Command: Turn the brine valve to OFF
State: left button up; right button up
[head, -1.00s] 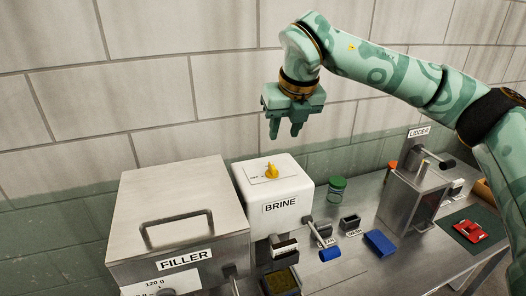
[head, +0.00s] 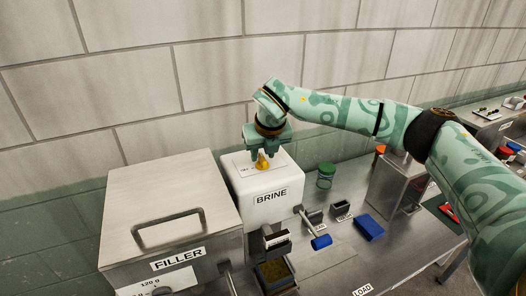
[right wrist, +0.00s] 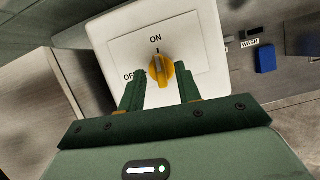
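The brine valve is a yellow knob (right wrist: 160,72) on top of the white BRINE box (head: 268,186). In the right wrist view its pointer line is at the ON mark, and the OFF mark is to the left, partly hidden by a finger. In the head view the knob (head: 262,163) shows just under my right gripper (head: 265,157). My right gripper (right wrist: 160,88) is open, pointing down, with its two green fingers on either side of the knob. I cannot tell whether they touch it. My left gripper is in neither view.
The steel FILLER box (head: 172,215) with a handle stands left of the BRINE box. A green-lidded jar (head: 326,175), a blue block (head: 369,228) and a blue-handled lever (head: 321,241) are to the right. A tiled wall rises behind.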

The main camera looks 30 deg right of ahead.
jog(key=shift+w+f, duration=0.25)
jog(key=shift+f, duration=0.25)
grip_shut()
jog(key=n+y, duration=0.1)
jog(key=n, duration=0.3)
jog(key=shift+d+r+n+y+p, duration=0.1)
jog(key=shift+d+n+y+p, duration=0.1)
jog(key=shift+n+y+p, duration=0.15)
jog(key=n, duration=0.1)
jog(key=n+y+p, duration=0.1)
jog(key=n, duration=0.1)
jog(key=shift+d+r+n+g+y, duration=0.1)
jog(key=shift+n+g+y, duration=0.15)
jog(key=shift+g, duration=0.05)
jog(key=n+g+y+p, duration=0.1)
jog(key=n, duration=0.2)
jog(key=shift+w+n+p, duration=0.1)
jog(key=shift+n+p, duration=0.2)
jog(key=shift+p, duration=0.05)
jog(key=n, duration=0.2)
jog(key=shift+w+n+g+y, duration=0.1)
jog(key=shift+n+g+y, duration=0.2)
jog(key=shift+g, duration=0.1)
jog(key=shift+d+n+g, duration=0.1)
jog(key=shift+n+g, duration=0.6)
jog(key=shift+n, duration=1)
